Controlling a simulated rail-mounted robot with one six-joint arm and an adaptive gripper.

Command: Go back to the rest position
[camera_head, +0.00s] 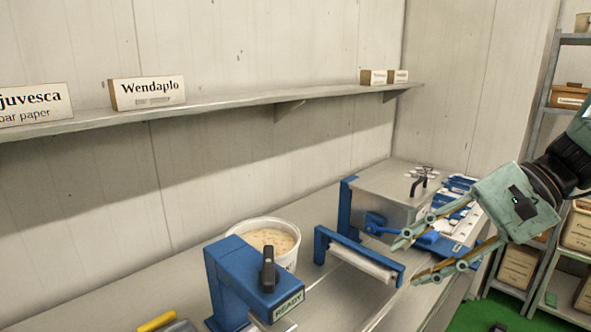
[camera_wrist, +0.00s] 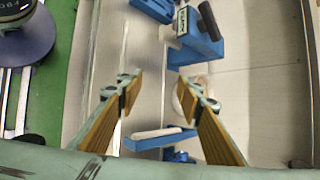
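My gripper (camera_head: 408,262) is at the right in the head view, above the front part of the bench, with its fingers pointing left. Its two fingers are spread apart with nothing between them. In the wrist view the open gripper (camera_wrist: 170,85) shows the bench top below and between the fingers. It is apart from the blue roller frame (camera_head: 360,258), which stands just to its left in the head view.
A blue machine marked READY (camera_head: 240,280) stands on the bench, with a white tub (camera_head: 288,258) of pale mix behind it. A lidded metal box (camera_head: 388,190) stands farther back. A wall shelf (camera_head: 230,103) holds labelled boxes. Storage racks (camera_head: 545,290) stand at right on green floor.

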